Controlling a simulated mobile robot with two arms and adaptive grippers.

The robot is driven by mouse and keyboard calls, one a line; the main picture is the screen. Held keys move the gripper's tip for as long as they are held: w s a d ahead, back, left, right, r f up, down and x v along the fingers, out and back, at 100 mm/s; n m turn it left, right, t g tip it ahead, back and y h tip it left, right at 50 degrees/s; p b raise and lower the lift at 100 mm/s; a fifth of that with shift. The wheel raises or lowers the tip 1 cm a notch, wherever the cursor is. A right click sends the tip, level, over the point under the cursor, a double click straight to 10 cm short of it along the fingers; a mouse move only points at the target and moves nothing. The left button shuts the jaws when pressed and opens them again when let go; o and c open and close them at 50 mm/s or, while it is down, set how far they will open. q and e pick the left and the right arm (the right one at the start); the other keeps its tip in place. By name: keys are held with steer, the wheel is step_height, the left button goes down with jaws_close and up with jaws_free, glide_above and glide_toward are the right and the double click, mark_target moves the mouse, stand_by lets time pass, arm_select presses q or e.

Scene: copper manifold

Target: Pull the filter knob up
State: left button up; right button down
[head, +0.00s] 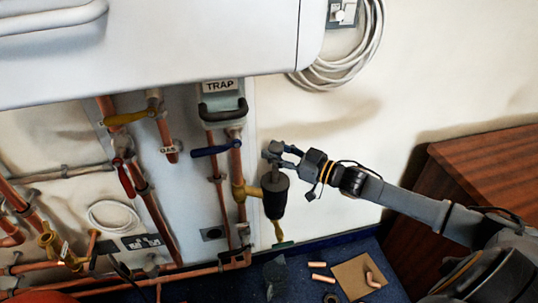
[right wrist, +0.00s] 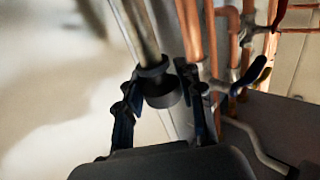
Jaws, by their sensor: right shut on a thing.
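The filter (head: 275,196) is a dark cylinder on a brass fitting, beside the copper pipes in the head view. Its grey knob (head: 270,149) stands at the top end. My right gripper (head: 281,150) reaches in from the right and is shut on the knob. In the right wrist view the two fingers of the right gripper (right wrist: 161,82) stand on either side of the dark round knob (right wrist: 161,96). Part of the knob is hidden by the fingers in the head view. My left gripper is not in view.
A blue-handled valve (head: 210,151) and a trap (head: 222,104) are left of the filter. A white boiler casing (head: 200,40) overhangs above. A wooden cabinet (head: 475,180) stands at right. Copper offcuts and a cardboard piece (head: 352,279) lie on the floor.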

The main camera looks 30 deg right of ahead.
steer(key=shift+r, duration=0.1)
steer(key=c, duration=0.8)
jaws_free()
steer(key=shift+s+d+f, duration=0.2)
steer(key=shift+s+d, duration=0.1)
steer(key=shift+s, duration=0.25)
steer(key=v, duration=1)
steer(key=shift+s+d+r, duration=0.15)
steer(key=shift+s+r, duration=0.05)
steer(key=shift+s, duration=0.15)
